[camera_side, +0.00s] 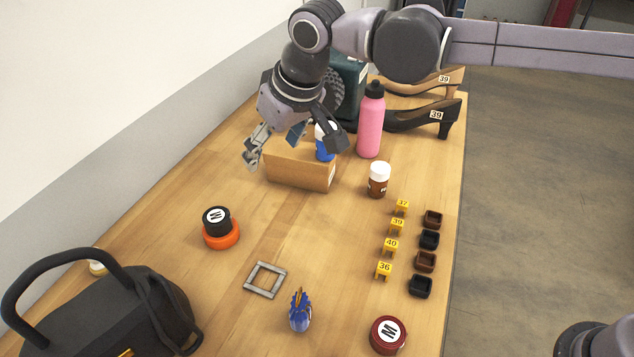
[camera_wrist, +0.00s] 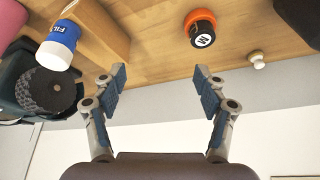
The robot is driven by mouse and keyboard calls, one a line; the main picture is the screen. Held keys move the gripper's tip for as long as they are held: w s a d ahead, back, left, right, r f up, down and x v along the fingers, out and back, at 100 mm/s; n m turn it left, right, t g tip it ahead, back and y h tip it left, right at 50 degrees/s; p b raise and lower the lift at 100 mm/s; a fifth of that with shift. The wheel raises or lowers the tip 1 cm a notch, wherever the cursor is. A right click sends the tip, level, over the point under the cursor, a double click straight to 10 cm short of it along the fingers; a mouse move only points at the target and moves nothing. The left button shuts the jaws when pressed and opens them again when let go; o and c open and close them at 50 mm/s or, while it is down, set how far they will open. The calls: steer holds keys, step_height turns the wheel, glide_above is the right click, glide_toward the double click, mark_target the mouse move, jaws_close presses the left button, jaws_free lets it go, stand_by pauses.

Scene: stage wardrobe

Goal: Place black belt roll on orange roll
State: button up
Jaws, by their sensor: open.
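The black belt roll (camera_side: 216,218), with a white M label on top, sits on the orange roll (camera_side: 222,238) at the left middle of the table. In the wrist view the black roll (camera_wrist: 202,37) and the orange roll (camera_wrist: 197,17) show together at the top, touching. My gripper (camera_side: 292,150) is open and empty above the table, beside the cardboard box and well behind the two rolls. In the wrist view its two fingers (camera_wrist: 162,80) stand wide apart with nothing between them.
A cardboard box (camera_side: 300,176) and a blue-and-white bottle (camera_side: 324,150) are close to my gripper. A grey frame (camera_side: 265,279), a black bag (camera_side: 100,310) and a red roll (camera_side: 388,336) are nearer the front.

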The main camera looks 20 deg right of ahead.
steer(key=s+d+r+m+t, duration=0.1)
steer(key=s+d, duration=0.2)
steer(key=d, duration=0.7)
steer(key=s+d+m, duration=0.1)
steer(key=s+d, duration=0.2)
steer(key=d, duration=0.7)
steer(key=s+d+f+m+h, duration=0.1)
steer(key=s+d+f, duration=0.3)
steer(key=s+d, duration=0.2)
steer(key=s+d+f+m+t+h, duration=0.1)
steer(key=s+d+f, duration=0.3)
steer(key=s+d, duration=0.2)
steer(key=d, duration=0.2)
steer(key=shift+d+m+t, duration=0.3)
steer(key=shift+d, duration=0.05)
